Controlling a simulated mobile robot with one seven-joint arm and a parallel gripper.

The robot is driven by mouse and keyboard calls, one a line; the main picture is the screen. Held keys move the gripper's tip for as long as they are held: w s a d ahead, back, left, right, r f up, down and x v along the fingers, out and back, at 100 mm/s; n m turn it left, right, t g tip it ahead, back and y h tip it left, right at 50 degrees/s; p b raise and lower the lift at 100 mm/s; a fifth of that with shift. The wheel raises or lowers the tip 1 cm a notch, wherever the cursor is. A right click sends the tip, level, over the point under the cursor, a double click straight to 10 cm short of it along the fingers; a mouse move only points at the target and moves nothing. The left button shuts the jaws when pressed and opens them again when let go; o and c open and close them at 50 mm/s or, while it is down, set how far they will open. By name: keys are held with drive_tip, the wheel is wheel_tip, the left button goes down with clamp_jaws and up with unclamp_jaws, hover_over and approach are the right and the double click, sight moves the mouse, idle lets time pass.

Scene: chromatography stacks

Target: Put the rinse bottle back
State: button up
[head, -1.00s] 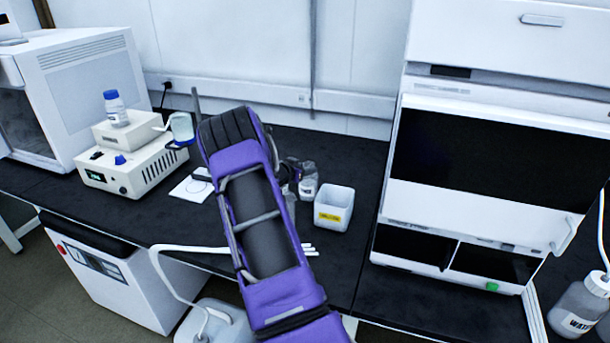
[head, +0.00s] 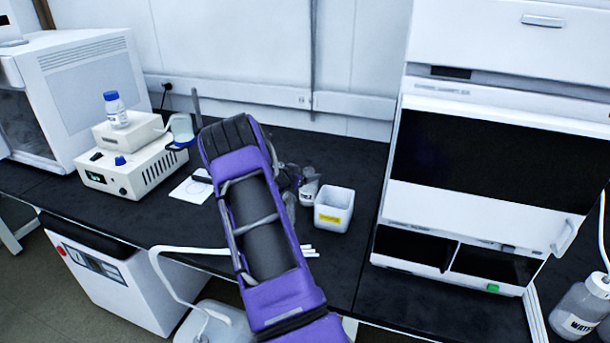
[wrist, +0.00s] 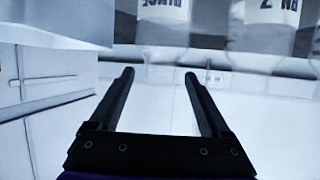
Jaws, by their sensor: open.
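The rinse bottle, with a white label reading RINSE, shows at the top of the wrist view (wrist: 163,12), cut off by the frame edge.
The white bin with a yellow label (head: 333,211) stands right of the small bottle. The tall white instrument stack (head: 480,195) blocks the right. A blue-capped bottle (head: 115,108) stands on a beige device (head: 135,166) at left. The dark bench has clear room behind the bin.

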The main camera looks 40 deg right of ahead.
drive_tip(key=v, duration=1.2)
